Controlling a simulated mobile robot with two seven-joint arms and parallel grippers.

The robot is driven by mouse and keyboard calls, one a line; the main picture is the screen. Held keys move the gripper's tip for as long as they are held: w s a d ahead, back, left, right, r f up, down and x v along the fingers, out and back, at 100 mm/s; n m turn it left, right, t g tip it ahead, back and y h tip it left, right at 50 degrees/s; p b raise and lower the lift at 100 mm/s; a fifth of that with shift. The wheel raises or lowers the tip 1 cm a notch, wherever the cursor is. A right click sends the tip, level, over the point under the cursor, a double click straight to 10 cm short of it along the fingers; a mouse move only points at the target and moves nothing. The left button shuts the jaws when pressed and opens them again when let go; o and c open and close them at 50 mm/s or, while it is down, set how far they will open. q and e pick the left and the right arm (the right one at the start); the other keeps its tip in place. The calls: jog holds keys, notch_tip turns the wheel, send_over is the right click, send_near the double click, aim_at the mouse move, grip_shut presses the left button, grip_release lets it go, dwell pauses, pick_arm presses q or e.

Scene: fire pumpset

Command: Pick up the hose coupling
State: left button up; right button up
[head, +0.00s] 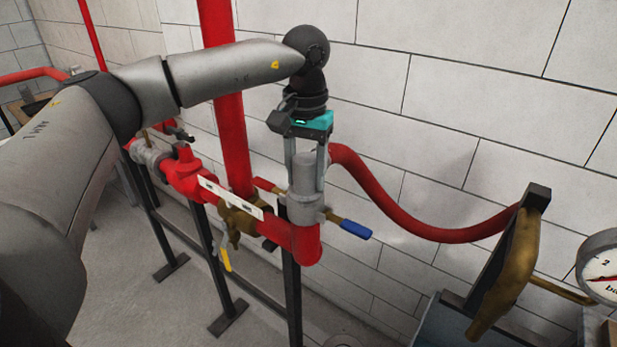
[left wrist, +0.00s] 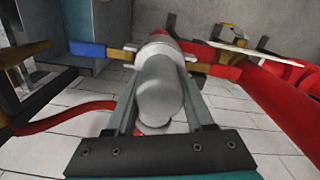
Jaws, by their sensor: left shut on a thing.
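The hose coupling (head: 304,172) is a grey upright cylinder above a wider grey collar (head: 305,208) at the end of the red pipe (head: 295,240). A red hose (head: 420,226) runs right from behind its upper part. My left gripper (head: 306,180) points down from above, with one finger on each side of the coupling, shut on it. In the left wrist view the grey coupling (left wrist: 160,90) lies between the two fingers, in line with the pipe fitting. I cannot tell whether the coupling is seated in the collar or apart from it. My right gripper is not in view.
A blue-handled lever (head: 355,229) sticks out right of the collar. Brass valve (head: 238,222) and red pipework stand left on black posts. A white block wall is behind. A brass fitting on a black bracket (head: 512,262) and a pressure gauge (head: 603,268) are at right.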

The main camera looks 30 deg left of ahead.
pick_arm(q)
grip_shut()
jog(key=shift+w+r, duration=0.1)
jog(key=shift+r, duration=0.05)
notch_tip(320, 180, up, 9)
jog(key=shift+r, duration=0.5)
jog(key=shift+r+p, duration=2.9)
jog(key=shift+p, duration=0.35)
